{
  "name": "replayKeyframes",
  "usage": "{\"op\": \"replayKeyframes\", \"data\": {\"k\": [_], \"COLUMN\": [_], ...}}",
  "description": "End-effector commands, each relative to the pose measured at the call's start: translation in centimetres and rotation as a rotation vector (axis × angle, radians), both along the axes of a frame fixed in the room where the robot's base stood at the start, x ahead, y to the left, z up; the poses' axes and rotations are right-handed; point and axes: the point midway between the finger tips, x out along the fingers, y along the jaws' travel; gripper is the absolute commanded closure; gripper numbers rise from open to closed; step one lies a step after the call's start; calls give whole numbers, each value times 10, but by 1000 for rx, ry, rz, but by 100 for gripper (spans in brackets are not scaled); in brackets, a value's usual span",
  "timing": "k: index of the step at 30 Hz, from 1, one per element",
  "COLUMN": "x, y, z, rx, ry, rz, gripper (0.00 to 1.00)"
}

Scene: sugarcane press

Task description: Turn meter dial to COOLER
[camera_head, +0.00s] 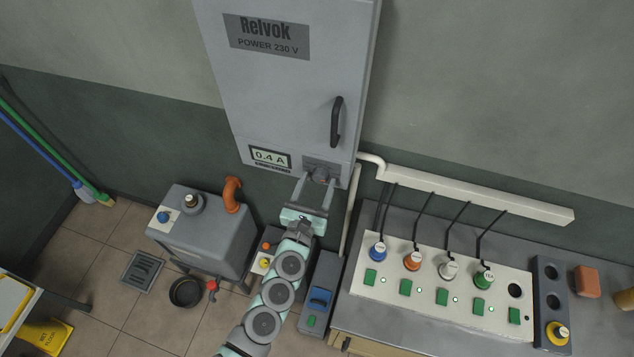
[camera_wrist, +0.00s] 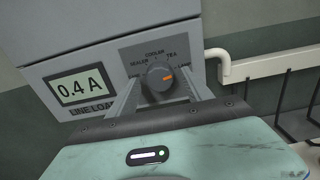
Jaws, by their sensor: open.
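The meter dial (camera_wrist: 158,77) is a dark round knob on a grey plate low on the cabinet. In the wrist view COOLER is printed above it, a label that seems to read SEALER at upper left, and TEA at upper right. Its orange mark lies right of centre, toward the TEA side rather than up at COOLER. My gripper (camera_head: 318,184) is open, with one finger on each side of the dial. I cannot tell whether the fingers touch it. In the head view the dial (camera_head: 321,175) is small and partly hidden by the fingers.
The meter display (camera_wrist: 81,90) beside the dial reads 0.4 A. The grey cabinet (camera_head: 290,100) has a black door handle (camera_head: 337,122) above. A pale pipe (camera_wrist: 222,66) runs close on the right. A panel with plugs and green switches (camera_head: 440,275) stands at lower right.

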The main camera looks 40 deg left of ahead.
Motion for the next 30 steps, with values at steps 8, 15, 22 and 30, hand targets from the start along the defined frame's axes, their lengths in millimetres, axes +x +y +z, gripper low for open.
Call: {"op": "replayKeyframes", "data": {"k": [8, 15, 22, 30], "x": [1, 1, 1, 1], "y": [0, 0, 0, 0], "z": [0, 0, 0, 0], "rx": [0, 0, 0, 0], "ry": [1, 0, 0, 0], "rz": [-1, -1, -1, 0], "gripper": [42, 60, 79, 100]}}
